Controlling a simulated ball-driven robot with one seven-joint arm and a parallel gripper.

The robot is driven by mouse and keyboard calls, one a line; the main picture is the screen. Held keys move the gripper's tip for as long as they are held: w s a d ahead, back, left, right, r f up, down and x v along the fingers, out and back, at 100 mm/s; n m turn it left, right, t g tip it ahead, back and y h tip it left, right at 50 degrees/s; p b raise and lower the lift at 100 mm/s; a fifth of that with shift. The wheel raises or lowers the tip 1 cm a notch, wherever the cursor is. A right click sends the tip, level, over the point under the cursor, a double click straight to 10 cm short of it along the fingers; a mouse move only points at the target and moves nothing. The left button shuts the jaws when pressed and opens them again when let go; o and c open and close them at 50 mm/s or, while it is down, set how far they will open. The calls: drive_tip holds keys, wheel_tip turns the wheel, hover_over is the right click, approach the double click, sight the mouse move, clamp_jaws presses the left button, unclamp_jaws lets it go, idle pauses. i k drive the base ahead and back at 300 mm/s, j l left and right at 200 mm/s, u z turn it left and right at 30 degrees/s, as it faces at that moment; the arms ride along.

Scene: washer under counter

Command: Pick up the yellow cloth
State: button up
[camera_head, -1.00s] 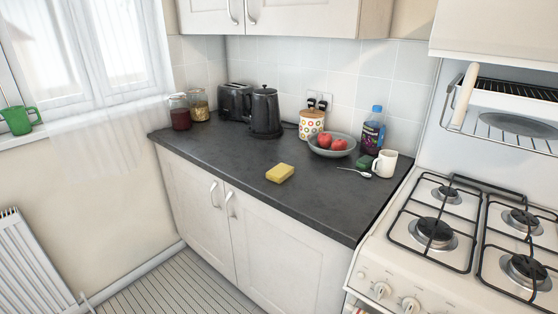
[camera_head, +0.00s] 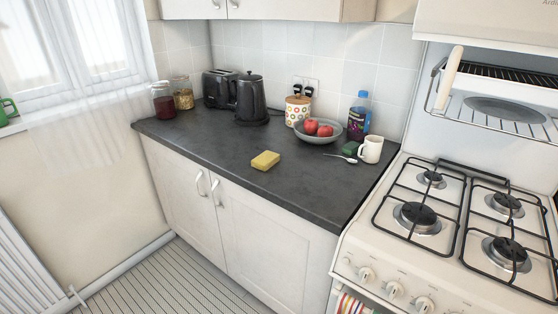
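The yellow cloth (camera_head: 265,160) looks like a small, thick, folded block. It lies flat on the dark grey counter (camera_head: 215,152), near the middle and close to the front edge. Nothing covers it and nothing touches it from above. My gripper is not in view, so its state does not show.
Behind the cloth stand a kettle (camera_head: 250,99), a toaster (camera_head: 219,88), a dotted canister (camera_head: 297,110) and a fruit bowl (camera_head: 318,131). A white mug (camera_head: 370,149), spoon (camera_head: 341,158) and green sponge (camera_head: 350,148) lie to its right. The stove (camera_head: 440,230) adjoins the counter. The counter around the cloth is clear.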

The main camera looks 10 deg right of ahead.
sight(266, 159)
drive_tip(key=i+j+z, duration=0.1)
drive_tip(key=z, duration=0.3)
drive_tip(key=j+z, duration=0.35)
drive_tip(key=i+j+z, duration=0.15)
drive_tip(key=j+z, duration=0.15)
drive_tip(key=j, duration=0.7)
drive_tip(key=j+z, duration=0.3)
drive_tip(key=j, duration=0.7)
